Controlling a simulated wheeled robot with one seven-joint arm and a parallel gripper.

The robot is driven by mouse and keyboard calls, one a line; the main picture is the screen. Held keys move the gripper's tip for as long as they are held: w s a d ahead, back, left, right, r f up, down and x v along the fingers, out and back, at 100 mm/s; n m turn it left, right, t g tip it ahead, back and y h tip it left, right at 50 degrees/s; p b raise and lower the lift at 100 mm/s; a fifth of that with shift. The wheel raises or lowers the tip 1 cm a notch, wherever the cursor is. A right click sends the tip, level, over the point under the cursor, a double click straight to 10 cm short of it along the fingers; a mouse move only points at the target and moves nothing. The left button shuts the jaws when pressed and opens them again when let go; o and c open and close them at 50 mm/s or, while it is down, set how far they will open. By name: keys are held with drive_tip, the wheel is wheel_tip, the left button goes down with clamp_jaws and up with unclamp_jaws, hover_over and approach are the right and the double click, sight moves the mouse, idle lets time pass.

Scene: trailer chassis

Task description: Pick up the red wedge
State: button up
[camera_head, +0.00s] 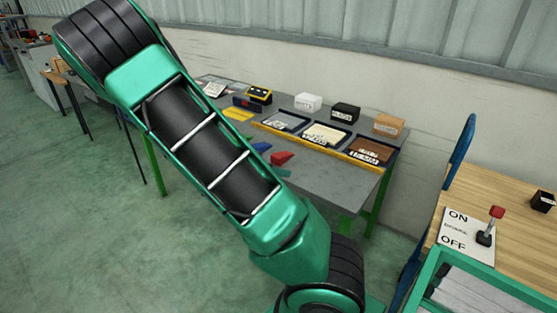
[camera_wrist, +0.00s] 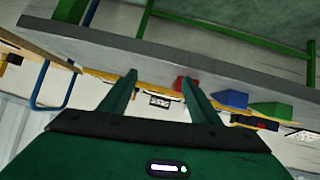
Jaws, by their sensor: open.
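The red wedge (camera_head: 282,158) lies on the grey table near its front edge, just right of my arm in the head view. In the wrist view the red wedge (camera_wrist: 179,84) shows beyond my gripper, close to the tip of the right finger and partly covered by it. My gripper (camera_wrist: 158,77) is open, with its two green fingers spread and nothing between them. It appears apart from the wedge.
A blue wedge (camera_head: 262,147) lies beside the red one; a green wedge (camera_wrist: 270,109) shows in the wrist view. Trays and small boxes (camera_head: 308,102) stand behind on the grey table (camera_head: 325,175). A wooden table (camera_head: 500,190) with a red-knobbed lever (camera_head: 491,226) is at right.

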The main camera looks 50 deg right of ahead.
drive_tip(key=t+h, duration=0.2)
approach(277, 156)
drive_tip(key=d+f, duration=0.2)
drive_tip(key=x, duration=0.4)
drive_tip(key=shift+d, duration=0.5)
drive_tip(key=shift+w+r+x, duration=0.1)
drive_tip(key=shift+r+x, duration=0.1)
drive_tip(key=shift+x, duration=1.1)
drive_tip(key=shift+w+r+x, duration=0.15)
drive_tip(key=shift+x, duration=1.2)
drive_tip(key=shift+d, duration=0.1)
drive_tip(key=c, duration=1.2)
